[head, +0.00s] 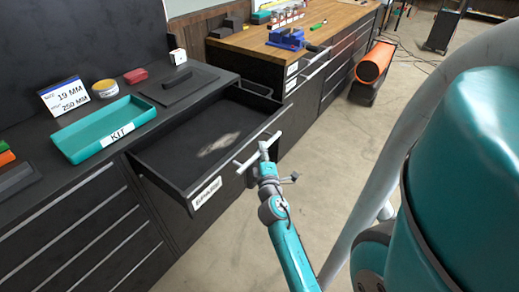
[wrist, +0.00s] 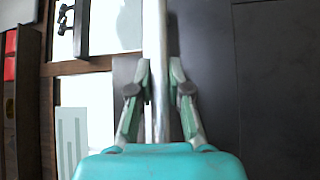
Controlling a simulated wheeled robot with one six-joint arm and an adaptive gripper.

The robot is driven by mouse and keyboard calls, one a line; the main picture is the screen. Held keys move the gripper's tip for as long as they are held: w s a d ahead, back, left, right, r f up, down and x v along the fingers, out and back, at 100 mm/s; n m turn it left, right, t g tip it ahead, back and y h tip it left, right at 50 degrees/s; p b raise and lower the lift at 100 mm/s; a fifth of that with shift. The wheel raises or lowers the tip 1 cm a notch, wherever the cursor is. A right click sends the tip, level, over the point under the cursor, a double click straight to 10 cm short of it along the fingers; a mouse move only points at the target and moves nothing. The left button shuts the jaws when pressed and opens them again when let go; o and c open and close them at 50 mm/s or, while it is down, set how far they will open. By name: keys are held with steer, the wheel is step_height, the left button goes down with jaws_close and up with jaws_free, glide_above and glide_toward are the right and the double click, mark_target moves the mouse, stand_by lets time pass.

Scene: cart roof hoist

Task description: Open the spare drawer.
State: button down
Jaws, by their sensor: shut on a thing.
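A dark drawer (head: 190,195) stands pulled well out of the black cabinet, with a small white label (head: 207,193) on its front whose words I cannot read clearly. Its inside looks empty, with a pale patch of light on the floor. A pale bar handle (head: 245,162) runs along the drawer front. My gripper (head: 264,149) is shut on this handle, outside the drawer front. In the wrist view my gripper (wrist: 159,95) has one finger on each side of the handle bar (wrist: 156,40).
A teal KIT tray (head: 88,140), a size sign (head: 66,96), a yellow tin (head: 105,88) and a dark flat plate (head: 178,85) are on the cabinet top. A wooden bench with a blue vise (head: 287,38) stands behind. An orange tube (head: 374,62) is beyond.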

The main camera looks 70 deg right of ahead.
steer(key=shift+f, duration=0.1)
steer(key=c, duration=1.1)
jaws_free()
steer(key=shift+a, duration=0.1)
steer(key=v, duration=1.1)
steer(key=shift+s+a, duration=0.25)
steer(key=shift+a, duration=0.05)
